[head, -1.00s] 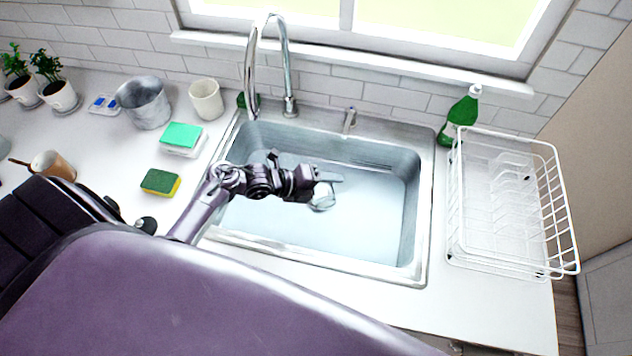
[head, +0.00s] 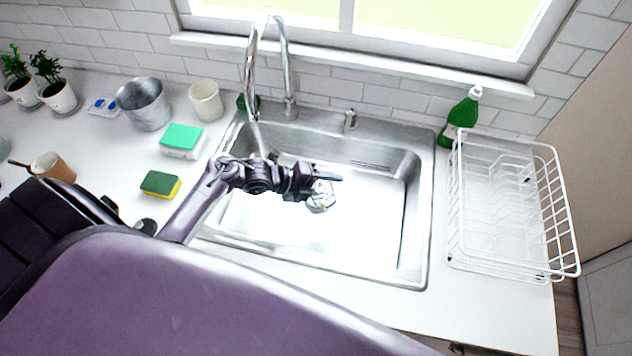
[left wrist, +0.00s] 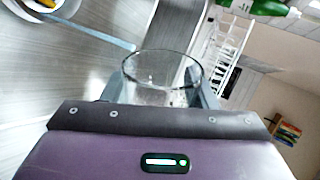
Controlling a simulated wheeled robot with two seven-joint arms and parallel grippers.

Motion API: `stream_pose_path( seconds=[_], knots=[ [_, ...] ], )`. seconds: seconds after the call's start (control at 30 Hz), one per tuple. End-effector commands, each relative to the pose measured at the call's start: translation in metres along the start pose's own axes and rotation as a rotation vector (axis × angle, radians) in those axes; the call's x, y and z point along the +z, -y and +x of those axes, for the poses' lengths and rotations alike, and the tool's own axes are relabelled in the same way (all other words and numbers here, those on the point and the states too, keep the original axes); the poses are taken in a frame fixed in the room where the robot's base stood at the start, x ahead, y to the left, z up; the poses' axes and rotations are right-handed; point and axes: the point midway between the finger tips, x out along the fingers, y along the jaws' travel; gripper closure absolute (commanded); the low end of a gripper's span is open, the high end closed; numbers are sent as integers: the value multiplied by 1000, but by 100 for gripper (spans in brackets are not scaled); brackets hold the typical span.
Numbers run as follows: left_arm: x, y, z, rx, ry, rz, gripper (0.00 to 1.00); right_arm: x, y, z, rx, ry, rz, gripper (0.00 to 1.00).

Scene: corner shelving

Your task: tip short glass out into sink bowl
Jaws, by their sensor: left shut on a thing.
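The short glass (head: 320,197) is clear and shows at the tip of my left gripper (head: 322,180), over the sink bowl (head: 370,235) in the head view. In the left wrist view the glass (left wrist: 162,72) sits between the two fingers of my left gripper (left wrist: 165,85), which is shut on it. Its round rim faces away from the wrist. I cannot tell how far the glass is tilted or whether anything is in it. The sink bowl is a steel basin with a very bright floor. My right gripper is not in view.
A curved faucet (head: 283,60) stands behind the sink, with a pale stream below its spout. A white wire dish rack (head: 515,210) and a green bottle (head: 462,115) stand at right. Sponges (head: 160,184), a metal bucket (head: 146,103) and a cup (head: 206,100) are on the left counter.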

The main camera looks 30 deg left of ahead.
Motion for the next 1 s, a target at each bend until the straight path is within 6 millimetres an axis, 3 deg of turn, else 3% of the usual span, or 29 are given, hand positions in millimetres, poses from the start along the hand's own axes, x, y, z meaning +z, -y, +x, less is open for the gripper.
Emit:
stream_pose_path(
  seconds=[0.1,0.47,0.7,0.8,1.0],
  knots=[
    [-2,-2,2,-4,61,100,79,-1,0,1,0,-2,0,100],
    [-3,-5,4,-5,114,190,79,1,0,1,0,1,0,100],
    [-18,-10,7,-3,197,333,79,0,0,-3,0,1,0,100],
    [-16,-22,12,-1,241,421,79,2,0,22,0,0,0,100],
    [-17,-26,15,-2,322,563,79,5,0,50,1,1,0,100]
  ],
)
